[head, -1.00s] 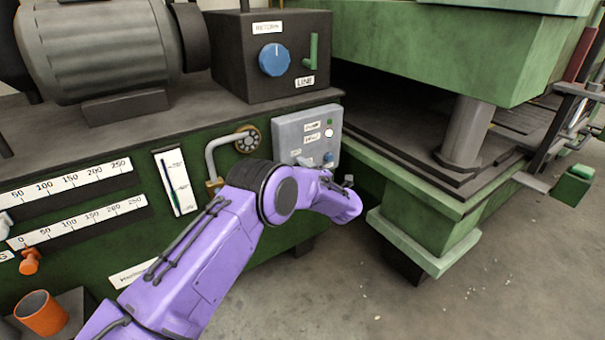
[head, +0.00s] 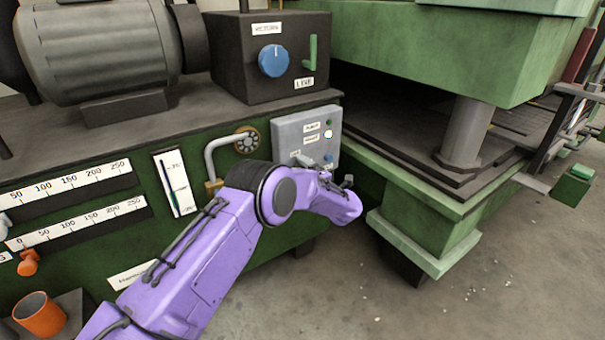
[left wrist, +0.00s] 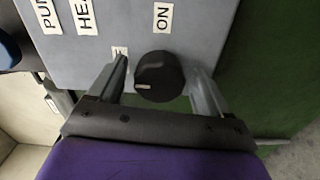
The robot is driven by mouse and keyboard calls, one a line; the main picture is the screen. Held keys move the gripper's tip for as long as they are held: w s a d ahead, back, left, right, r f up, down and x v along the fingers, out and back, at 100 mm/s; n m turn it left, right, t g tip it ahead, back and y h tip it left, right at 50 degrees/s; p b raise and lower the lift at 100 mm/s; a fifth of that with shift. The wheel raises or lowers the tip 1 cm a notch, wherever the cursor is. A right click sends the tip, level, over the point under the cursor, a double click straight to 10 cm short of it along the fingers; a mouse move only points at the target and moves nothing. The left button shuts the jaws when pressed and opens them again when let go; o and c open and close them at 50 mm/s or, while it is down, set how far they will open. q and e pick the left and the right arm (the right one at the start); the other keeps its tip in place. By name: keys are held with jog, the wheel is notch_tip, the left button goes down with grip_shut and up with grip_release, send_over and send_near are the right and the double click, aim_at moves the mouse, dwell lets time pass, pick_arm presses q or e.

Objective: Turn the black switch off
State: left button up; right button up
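The black switch (left wrist: 158,78) is a round knob with a white mark pointing left in the left wrist view. It sits on the face of a grey control box (head: 288,132), below an "ON" label (left wrist: 163,17). A second label (left wrist: 120,53), left of the knob, is partly covered by a finger. My left gripper (left wrist: 160,66) is open, one finger on each side of the knob, with a small gap showing on both sides. In the head view my left gripper (head: 325,172) is at the box's lower edge and hides the knob. My right gripper is not in view.
A bent grey pipe (head: 212,152) is left of the control box. A black box with a blue dial (head: 273,61) stands above. A green press base (head: 430,225) is close on the right. Open floor (head: 400,310) lies in front.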

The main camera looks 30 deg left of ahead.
pick_arm(q)
jog(key=p+v, duration=0.2)
jog(key=v, duration=0.8)
jog(key=shift+d, duration=0.25)
jog(key=shift+s, duration=0.1)
